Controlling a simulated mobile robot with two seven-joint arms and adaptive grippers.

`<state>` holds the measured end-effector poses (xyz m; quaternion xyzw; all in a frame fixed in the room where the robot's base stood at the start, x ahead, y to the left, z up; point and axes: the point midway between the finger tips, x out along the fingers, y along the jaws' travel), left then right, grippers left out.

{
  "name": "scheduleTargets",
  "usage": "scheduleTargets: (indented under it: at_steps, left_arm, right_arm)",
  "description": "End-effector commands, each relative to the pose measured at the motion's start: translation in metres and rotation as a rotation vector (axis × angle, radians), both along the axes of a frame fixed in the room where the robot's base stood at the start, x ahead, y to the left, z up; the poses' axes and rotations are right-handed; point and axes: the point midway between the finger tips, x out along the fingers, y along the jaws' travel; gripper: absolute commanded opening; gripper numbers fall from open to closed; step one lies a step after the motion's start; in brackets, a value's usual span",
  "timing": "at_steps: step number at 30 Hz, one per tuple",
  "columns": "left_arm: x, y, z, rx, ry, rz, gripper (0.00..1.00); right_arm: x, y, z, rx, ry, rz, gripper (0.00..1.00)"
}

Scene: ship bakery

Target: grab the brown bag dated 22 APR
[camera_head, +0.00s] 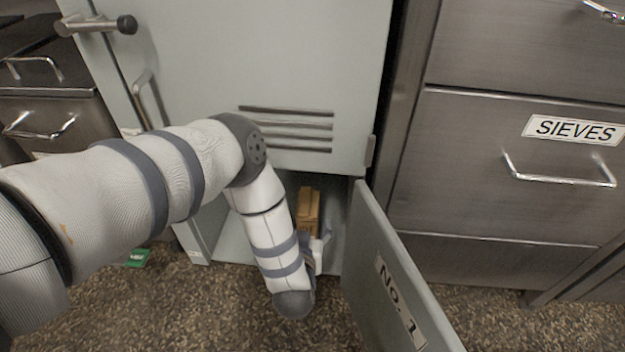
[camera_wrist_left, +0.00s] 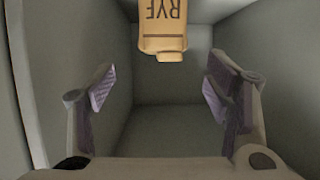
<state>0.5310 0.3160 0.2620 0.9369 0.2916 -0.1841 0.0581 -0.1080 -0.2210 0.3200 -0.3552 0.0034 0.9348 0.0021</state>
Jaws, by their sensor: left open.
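A brown bag (camera_head: 308,209) stands inside the open lower locker compartment, partly hidden behind my left arm in the head view. It also shows at the top of the left wrist view (camera_wrist_left: 162,30), upside down, with large dark letters that look like RYE. No date can be read on it. My left gripper (camera_wrist_left: 160,88) is open and empty inside the compartment, its fingers apart with the bag beyond them. In the head view it is mostly hidden by my wrist. My right gripper is not in view.
The compartment door (camera_head: 392,270), marked NO. 1, stands open on the right. The upper locker door (camera_head: 290,60) is closed. A steel drawer (camera_head: 460,170) labelled SIEVES is at the right. A small green item (camera_head: 137,258) lies on the floor at the left.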

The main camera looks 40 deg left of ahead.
Motion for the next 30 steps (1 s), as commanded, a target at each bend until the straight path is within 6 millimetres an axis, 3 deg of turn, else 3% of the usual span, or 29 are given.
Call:
scheduleTargets:
  at_steps: [1, 13, 22, 30]
  left_arm:
    - [0.007, 0.007, -0.011, 0.001, 0.003, 0.002, 0.72]
    - [0.057, 0.044, -0.030, -0.001, 0.003, 0.001, 0.72]
    - [0.065, 0.049, -0.030, -0.001, 0.003, -0.001, 0.72]
    - [0.065, 0.049, -0.030, 0.000, 0.003, -0.002, 0.13]
  right_arm:
    - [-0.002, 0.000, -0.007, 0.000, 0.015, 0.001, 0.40]
    - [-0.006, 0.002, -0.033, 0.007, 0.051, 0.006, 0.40]
    - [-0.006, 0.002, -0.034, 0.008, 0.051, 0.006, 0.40]
    - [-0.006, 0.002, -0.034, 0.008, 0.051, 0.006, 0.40]
